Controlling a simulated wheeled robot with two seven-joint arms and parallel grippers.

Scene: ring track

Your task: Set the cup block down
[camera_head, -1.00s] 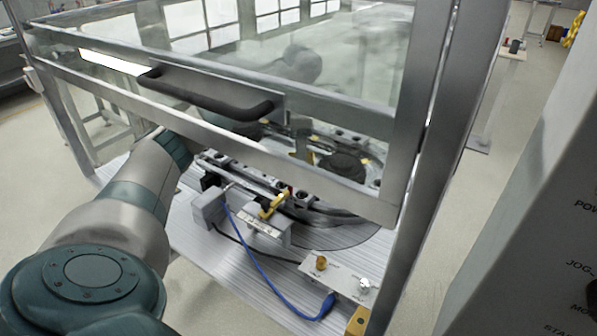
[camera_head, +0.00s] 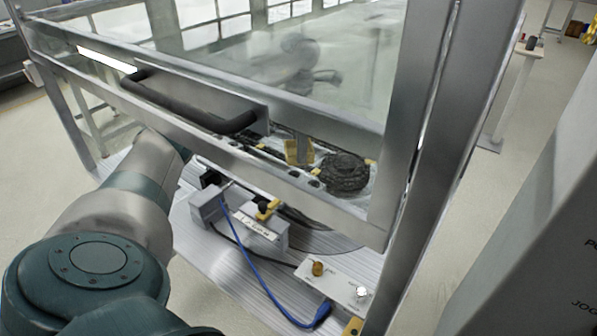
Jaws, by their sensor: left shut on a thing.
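My left arm comes in from the left and passes under the door frame into the glass enclosure. My left gripper is largely hidden behind the door's lower bar and dark handle. Through the glass, a yellow block (camera_head: 296,155) with a grey upright piece against it shows above the ring track. It may be the cup block, held in my left gripper; the fingers cannot be made out clearly. A dark, rough round piece (camera_head: 345,174) sits just right of it. My right gripper is not in view.
The enclosure door's metal frame and dark handle (camera_head: 190,108) cross above the track. In front lie a grey fixture with a yellow clip (camera_head: 267,209), a blue cable (camera_head: 262,272) and a small panel with knobs (camera_head: 335,285). A grey console stands at the right.

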